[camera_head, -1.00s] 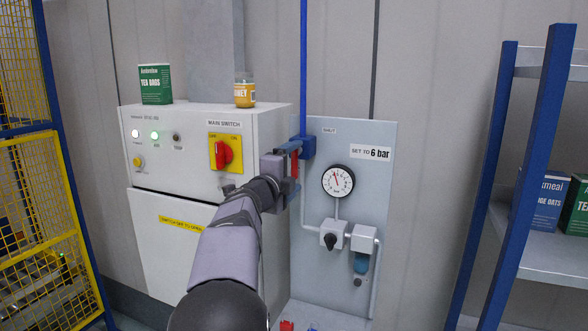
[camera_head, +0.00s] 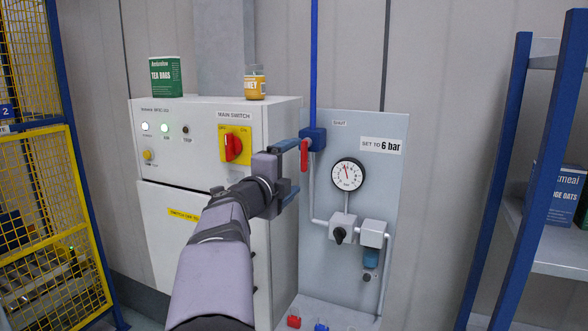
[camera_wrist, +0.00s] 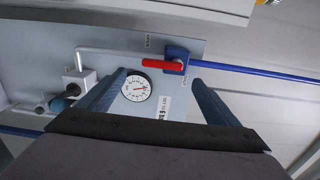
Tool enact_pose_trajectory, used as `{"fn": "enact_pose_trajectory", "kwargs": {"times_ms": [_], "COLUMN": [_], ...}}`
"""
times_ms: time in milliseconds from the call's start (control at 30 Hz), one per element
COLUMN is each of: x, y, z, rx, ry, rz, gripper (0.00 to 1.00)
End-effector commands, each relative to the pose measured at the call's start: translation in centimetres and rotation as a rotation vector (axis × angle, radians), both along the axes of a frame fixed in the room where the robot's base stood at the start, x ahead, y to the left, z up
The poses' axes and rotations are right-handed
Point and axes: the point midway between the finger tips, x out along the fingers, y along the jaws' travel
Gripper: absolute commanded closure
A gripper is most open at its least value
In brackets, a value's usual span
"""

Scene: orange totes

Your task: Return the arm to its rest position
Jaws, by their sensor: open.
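My gripper (camera_head: 297,170) is open and empty, in front of the pneumatic panel (camera_head: 392,185). Its two dark blue fingers stand wide apart in the wrist view (camera_wrist: 158,76). The red valve handle (camera_head: 304,156) hangs down from the blue valve body (camera_head: 313,139), just beyond the upper finger in the head view. In the wrist view the red handle (camera_wrist: 162,63) lies beyond the space between the fingers, and I see no contact. My arm reaches up from the bottom of the head view.
A white cabinet (camera_head: 195,109) with a red main switch (camera_head: 233,147) stands left of the gripper. A green tea box (camera_head: 166,77) and honey jar (camera_head: 255,82) sit on it. A gauge (camera_head: 348,174) is right. A yellow fence (camera_head: 40,230) and blue-post shelf (camera_head: 497,190) flank the area.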

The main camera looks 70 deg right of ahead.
Motion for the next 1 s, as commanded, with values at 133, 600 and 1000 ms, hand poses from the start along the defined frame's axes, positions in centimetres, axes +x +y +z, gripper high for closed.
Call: {"fn": "enact_pose_trajectory", "kwargs": {"times_ms": [133, 600, 1000], "x": [0.0, 4.4, 13.8], "y": [0.0, 0.4, 10.4], "z": [0.0, -0.8, -19.7], "rx": [0.000, 0.022, 0.242], "ry": [0.000, 0.125, 0.847], "rz": [0.000, 0.177, 0.887], "gripper": [0.15, 0.15, 0.15]}}
